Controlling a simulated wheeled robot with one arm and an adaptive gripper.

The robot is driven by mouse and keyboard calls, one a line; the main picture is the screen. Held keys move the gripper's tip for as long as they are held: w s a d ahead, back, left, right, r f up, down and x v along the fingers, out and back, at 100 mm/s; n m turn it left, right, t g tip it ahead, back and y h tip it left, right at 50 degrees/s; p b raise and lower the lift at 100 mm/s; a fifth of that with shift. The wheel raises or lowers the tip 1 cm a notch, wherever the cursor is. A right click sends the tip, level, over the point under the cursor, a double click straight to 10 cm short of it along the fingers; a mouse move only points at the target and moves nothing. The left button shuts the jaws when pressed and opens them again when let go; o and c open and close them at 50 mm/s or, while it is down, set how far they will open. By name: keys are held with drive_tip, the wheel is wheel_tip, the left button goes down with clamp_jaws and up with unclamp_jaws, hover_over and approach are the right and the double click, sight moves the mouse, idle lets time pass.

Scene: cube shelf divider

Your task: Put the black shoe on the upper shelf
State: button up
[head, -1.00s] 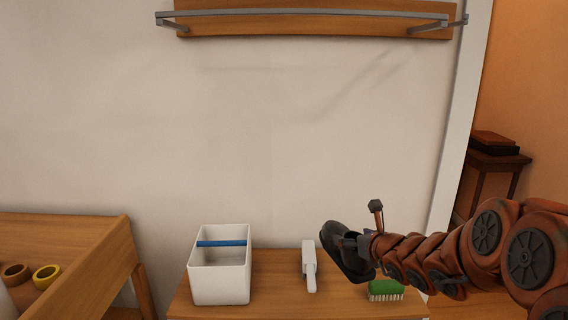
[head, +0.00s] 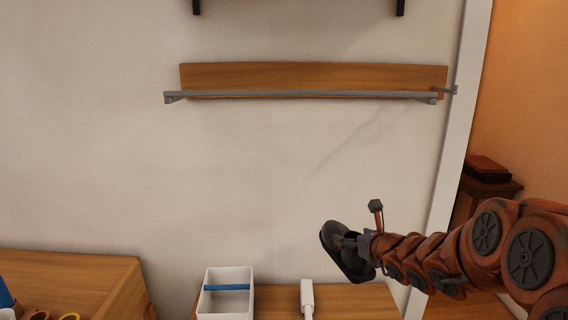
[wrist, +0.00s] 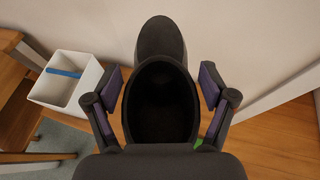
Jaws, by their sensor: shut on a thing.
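The black shoe (head: 335,236) hangs in the air in front of the wall, above the low bench, tilted in the head view. My gripper (head: 352,244) is shut on it. In the wrist view the shoe (wrist: 160,40) lies between the two fingers, its opening facing the camera and its toe pointing away. A wooden shelf board (head: 310,78) with a grey rail (head: 300,95) along its front is on the wall, above the shoe. Two black brackets (head: 400,7) show higher up at the top edge; what they bear is out of view.
A white bin (head: 226,300) with a blue bar and a white handled object (head: 307,297) stand on the low bench (head: 350,298). A wooden table (head: 80,275) is at the left. The wall between bench and rail is clear.

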wheel_tip(320, 180, up, 7)
drive_tip(key=p, duration=0.5)
